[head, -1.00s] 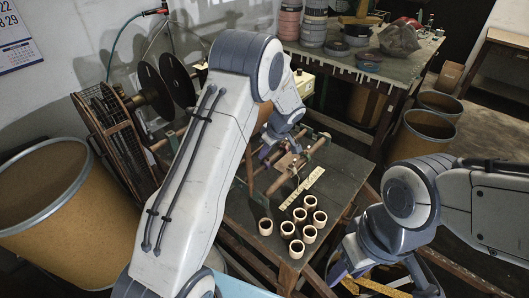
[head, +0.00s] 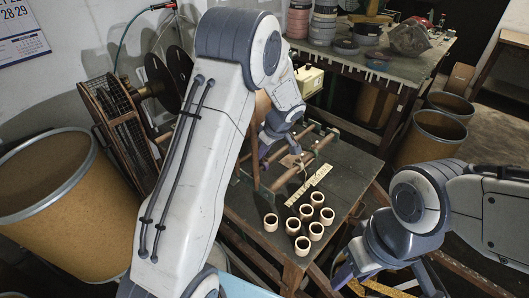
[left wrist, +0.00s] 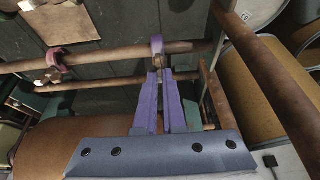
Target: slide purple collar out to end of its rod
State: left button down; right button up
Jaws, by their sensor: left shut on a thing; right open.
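In the left wrist view a purple collar (left wrist: 157,46) sits around a brown wooden rod (left wrist: 110,55), near the rod's right-hand part. My left gripper (left wrist: 158,72) is shut on the collar from below, with the fingertips close together. In the head view my left gripper (head: 265,150) is at the left side of the wooden rod frame (head: 318,147) on the table; the collar is too small or hidden to make out there. My right gripper (head: 343,275) is open and empty, low at the front right, away from the frame.
A pink collar (left wrist: 56,58) is on the same rod further left. A second rod (left wrist: 90,84) runs below it. Several pale rings (head: 302,228) and a ruler-like strip (head: 309,184) lie on the dark table (head: 345,190). Big drums (head: 45,200) stand around.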

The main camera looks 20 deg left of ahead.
pick_arm(q)
jog(key=shift+s+f+b, duration=0.15)
jog(key=shift+s+b, duration=0.15)
jog(key=shift+s, duration=0.25)
jog(key=shift+s+f+b, duration=0.15)
jog(key=shift+s+b, duration=0.15)
jog(key=shift+s, duration=0.2)
jog(key=c, duration=0.9)
grip_release()
jog(key=shift+c, duration=0.2)
jog(key=shift+d+r, duration=0.1)
jog(key=shift+a, duration=0.2)
jog(key=shift+r, duration=0.15)
jog(key=shift+w+d+r, duration=0.1)
jog(key=shift+r, duration=0.15)
jog(key=b+v, duration=0.1)
jog(key=v, duration=0.8)
jog(key=shift+r, duration=0.35)
